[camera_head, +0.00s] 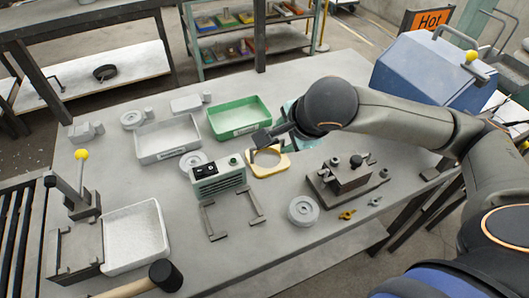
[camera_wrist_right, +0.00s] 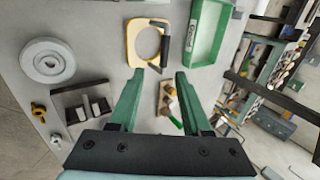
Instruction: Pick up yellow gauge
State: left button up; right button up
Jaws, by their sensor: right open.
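The yellow gauge (camera_head: 283,166) lies flat on the grey table near its middle, a yellow frame around a large round opening with a dark handle at one side. It also shows in the right wrist view (camera_wrist_right: 132,46), beyond the fingertips. My right gripper (camera_wrist_right: 160,73) is open, its two green fingers apart with the gauge outside them. In the head view the right wrist hangs over the table just behind and right of the gauge, and hides most of the fingers. My left gripper is in neither view.
A green tray (camera_head: 213,134) stands behind the gauge and a grey-green control box (camera_head: 218,182) stands left of it. A dark fixture block (camera_head: 345,180) and a round grey disc (camera_head: 303,211) lie to the right and front. A blue box (camera_head: 420,75) stands at the right.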

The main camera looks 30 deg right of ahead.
jog(key=x, duration=0.4)
jog(key=p+x, duration=0.1)
jog(key=x, duration=0.4)
jog(key=shift+w+a+r, duration=0.15)
jog(key=shift+w+r, duration=0.1)
jog(key=shift+w, duration=0.05)
grip_shut()
dwell(1.1)
